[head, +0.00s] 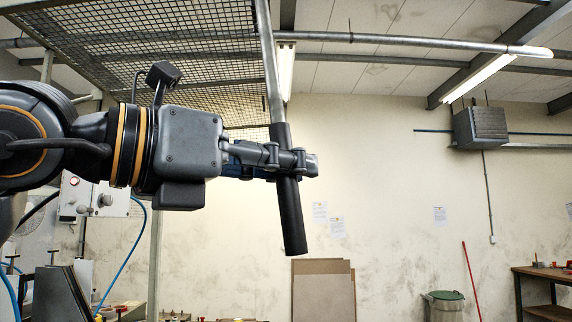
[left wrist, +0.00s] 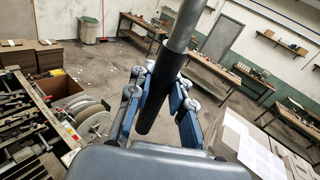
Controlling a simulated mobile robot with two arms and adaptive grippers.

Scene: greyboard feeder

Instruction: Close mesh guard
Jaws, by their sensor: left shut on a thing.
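The mesh guard (head: 170,35) is a dark wire grid in a grey metal frame. It is raised overhead at the upper left of the head view. A grey bar runs down from its edge and ends in a black handle (head: 292,215), tilted slightly. My left gripper (head: 298,161) is shut around the upper part of this handle, and the handle's lower end sticks out below the fingers. In the left wrist view the black handle (left wrist: 155,98) stands between the blue-padded fingers of my left gripper (left wrist: 158,108). My right gripper is in neither view.
A control box (head: 95,197) with a knob stands behind my left arm. Brown boards (head: 323,288) lean on the back wall, near a green-lidded bin (head: 443,308) and a workbench (head: 540,272). The left wrist view shows reels (left wrist: 92,120) on the left and pale stacks (left wrist: 250,145) on the right.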

